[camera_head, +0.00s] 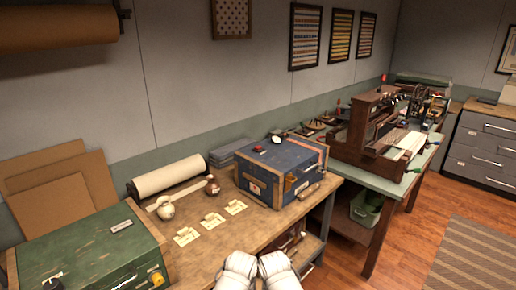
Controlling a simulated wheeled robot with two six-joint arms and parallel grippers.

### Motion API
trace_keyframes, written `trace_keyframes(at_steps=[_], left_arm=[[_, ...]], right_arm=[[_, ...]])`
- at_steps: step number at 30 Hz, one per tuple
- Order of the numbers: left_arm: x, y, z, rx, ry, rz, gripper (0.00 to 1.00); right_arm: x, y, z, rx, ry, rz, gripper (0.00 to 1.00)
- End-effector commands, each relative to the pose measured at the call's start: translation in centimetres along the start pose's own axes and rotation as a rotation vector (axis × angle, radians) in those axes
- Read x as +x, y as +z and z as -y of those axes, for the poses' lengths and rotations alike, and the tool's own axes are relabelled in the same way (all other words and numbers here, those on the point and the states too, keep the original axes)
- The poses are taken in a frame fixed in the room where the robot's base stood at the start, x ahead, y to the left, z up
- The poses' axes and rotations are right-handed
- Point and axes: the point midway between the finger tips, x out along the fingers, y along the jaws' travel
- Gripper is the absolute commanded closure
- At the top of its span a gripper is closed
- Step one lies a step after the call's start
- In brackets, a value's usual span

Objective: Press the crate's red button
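A blue crate (290,160) with wooden edges stands on the workbench, right of the middle. On its top, near the left side, is a small red button (257,148) on a dark base. A round white piece (276,140) is on the top to its right. Two white rounded parts of my arms (257,268) show side by side at the bottom edge, below and in front of the crate, well apart from it. No gripper fingers are visible.
The wooden workbench (262,224) also bears a green crate (95,245) at the left, a paper roll (168,176), two small round objects and paper cards (212,220). A loom (372,140) stands on the table at right. Bench space before the blue crate is clear.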

Motion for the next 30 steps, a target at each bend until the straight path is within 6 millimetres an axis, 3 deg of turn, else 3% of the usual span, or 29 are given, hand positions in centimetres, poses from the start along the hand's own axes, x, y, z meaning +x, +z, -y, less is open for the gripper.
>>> trace_keyframes(at_steps=[2,14,30], left_arm=[[0.00,0.00,0.00,0.000,0.000,0.000,0.50],[0.00,0.00,0.00,0.000,0.000,0.000,0.50],[0.00,0.00,0.00,0.000,0.000,0.000,0.50]], right_arm=[[0.00,0.00,0.00,0.000,0.000,0.000,0.55],[0.00,0.00,0.00,0.000,0.000,0.000,1.00],[0.00,0.00,0.00,0.000,0.000,0.000,1.00]])
